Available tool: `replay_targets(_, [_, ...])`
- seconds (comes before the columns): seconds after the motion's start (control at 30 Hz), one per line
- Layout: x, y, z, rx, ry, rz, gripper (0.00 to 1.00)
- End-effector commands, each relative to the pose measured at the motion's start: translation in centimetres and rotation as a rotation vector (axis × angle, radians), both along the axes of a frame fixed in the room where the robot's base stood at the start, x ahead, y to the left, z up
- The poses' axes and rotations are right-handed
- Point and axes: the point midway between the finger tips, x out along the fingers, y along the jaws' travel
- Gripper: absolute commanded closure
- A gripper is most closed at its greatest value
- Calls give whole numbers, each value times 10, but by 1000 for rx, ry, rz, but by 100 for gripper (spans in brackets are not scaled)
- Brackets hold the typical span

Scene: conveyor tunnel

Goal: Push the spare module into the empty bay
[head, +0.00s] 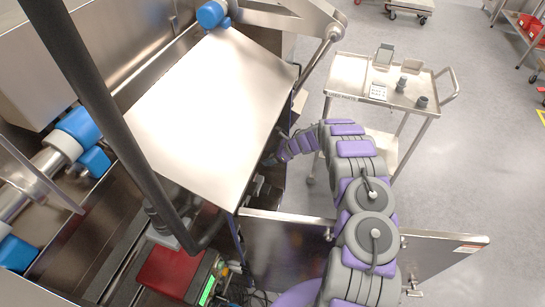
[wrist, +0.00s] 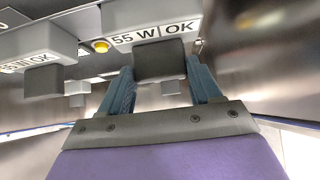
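In the wrist view, a light grey module (wrist: 150,32) marked "55 W OK" is straight ahead, with a dark grey block-like handle (wrist: 160,60) in front. My gripper (wrist: 161,75) has one blue finger on each side of this handle. Both fingertips appear to touch it. A second, similarly labelled module (wrist: 45,42) with a dark handle is to the left. I cannot tell which is the spare module. No empty bay can be made out. In the head view my arm reaches under the metal conveyor cover, which hides the gripper.
A metal panel (head: 285,245) stands out beside my arm. A cart (head: 350,75) with small parts on top is at the upper right. Red and green equipment (head: 172,272) is at the lower left. Metal walls flank my gripper.

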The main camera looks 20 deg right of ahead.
Motion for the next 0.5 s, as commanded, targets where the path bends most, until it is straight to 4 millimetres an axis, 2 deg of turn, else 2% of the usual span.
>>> replay_targets(0.07, [0, 0, 1, 0, -1, -1, 30])
replay_targets(0.3, [0, 0, 0, 0, 0, 0, 7])
replay_targets(0.5, [0, 0, 0, -1, 1, 0, 7])
